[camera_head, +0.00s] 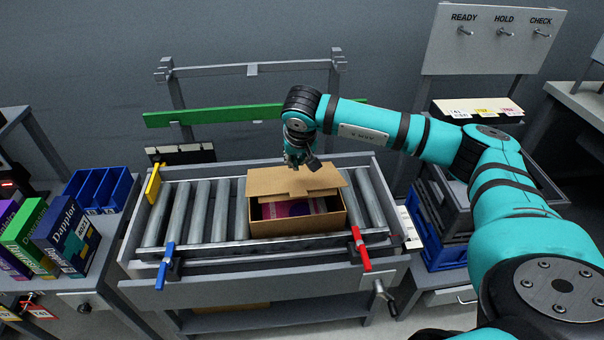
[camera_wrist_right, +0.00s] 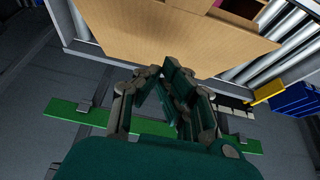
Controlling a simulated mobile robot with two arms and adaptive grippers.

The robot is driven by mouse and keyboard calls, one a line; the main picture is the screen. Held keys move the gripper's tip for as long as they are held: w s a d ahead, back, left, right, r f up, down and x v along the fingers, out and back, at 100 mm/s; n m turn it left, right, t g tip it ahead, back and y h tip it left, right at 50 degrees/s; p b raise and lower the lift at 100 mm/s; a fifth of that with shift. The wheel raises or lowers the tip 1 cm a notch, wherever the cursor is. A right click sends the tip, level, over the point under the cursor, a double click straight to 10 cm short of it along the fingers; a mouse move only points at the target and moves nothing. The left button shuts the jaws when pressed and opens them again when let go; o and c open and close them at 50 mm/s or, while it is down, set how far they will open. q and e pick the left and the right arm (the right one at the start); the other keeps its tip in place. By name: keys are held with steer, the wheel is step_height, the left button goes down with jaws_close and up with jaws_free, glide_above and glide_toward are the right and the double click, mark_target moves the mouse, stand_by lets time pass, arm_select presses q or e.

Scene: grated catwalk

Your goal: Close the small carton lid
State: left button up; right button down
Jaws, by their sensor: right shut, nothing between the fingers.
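A small open-fronted cardboard carton (camera_head: 296,224) sits on the roller conveyor. Its lid (camera_head: 292,181) is partly lowered, tilted over the back of the box, and leaves a gap at the front where purple and dark contents (camera_head: 293,208) show. My right gripper (camera_head: 302,164) is above the back part of the lid, fingers shut and empty. In the right wrist view, the lid (camera_wrist_right: 160,38) fills the upper middle, and the right gripper's fingertips (camera_wrist_right: 160,75) are close to its edge; I cannot tell whether they touch it. My left gripper is not in view.
The roller conveyor (camera_head: 203,207) has a blue lever (camera_head: 166,265), a red lever (camera_head: 360,248) and a yellow stop (camera_head: 153,184). A green bar (camera_head: 215,115) runs behind it. Boxed goods (camera_head: 68,236) and blue bins (camera_head: 98,190) stand left; a grey crate (camera_head: 448,205) stands right.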

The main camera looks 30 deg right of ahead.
steer(key=s, duration=0.1)
steer(key=s+a, duration=0.1)
steer(key=s+b, duration=0.1)
steer(key=shift+s+a+f, duration=0.3)
steer(key=shift+s+f, duration=0.05)
steer(key=shift+s, duration=0.05)
steer(key=s+a+r, duration=0.1)
steer(key=s+a, duration=0.2)
steer(key=s, duration=0.2)
step_height(320, 180, up, 10)
steer(key=w+d+p, duration=0.1)
steer(key=w+p, duration=0.1)
steer(key=w, duration=0.1)
glide_above(299, 188)
steer(key=f, duration=0.9)
steer(key=shift+s+a+f+p, duration=0.15)
steer(key=shift+s+f+p, duration=0.1)
steer(key=shift+p, duration=0.15)
steer(key=shift+s+a+f+p, duration=0.1)
steer(key=shift+s+f+p, duration=0.1)
steer(key=shift+f, duration=0.4)
steer(key=shift+s+a+f+p, duration=0.1)
steer(key=shift+s+f, duration=0.1)
steer(key=shift+f, duration=0.35)
steer(key=shift+s+a+f, duration=0.1)
steer(key=shift+s+f, duration=0.15)
steer(key=shift+f, duration=0.4)
